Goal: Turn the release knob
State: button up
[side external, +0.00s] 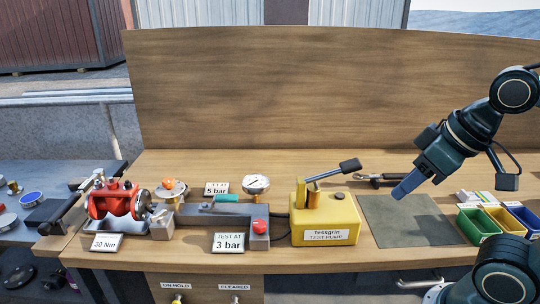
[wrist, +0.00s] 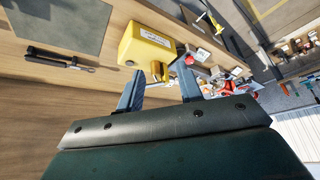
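A yellow test pump (side external: 325,218) labelled Tessgrin stands on the bench, with a brass post, a lever and a small dark round cap (side external: 339,196) on top. A red round knob (side external: 260,226) sits on the grey block to its left. I cannot tell which of these is the release knob. My gripper (side external: 400,190) hangs above the dark mat, right of the pump, touching nothing. In the wrist view the two fingers of my gripper (wrist: 160,74) are spread with nothing held between them. The pump (wrist: 148,46) and red knob (wrist: 189,60) appear beyond the fingertips.
A red valve (side external: 115,200) is mounted at the left, near a gauge (side external: 256,184) and a "3 bar" card (side external: 228,242). The pump's black-ended lever (side external: 348,165) sticks up rightward. A wrench (side external: 380,179) lies behind the mat (side external: 410,225). Coloured bins (side external: 478,225) stand right.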

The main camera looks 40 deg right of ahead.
jog(key=o, duration=0.3)
jog(key=n+g, duration=0.6)
jog(key=n, duration=1.3)
send_over(259, 223)
notch_tip(259, 223, down, 12)
jog(key=shift+r, duration=0.2)
jog(key=shift+f, duration=0.1)
jog(key=shift+f, duration=3.9)
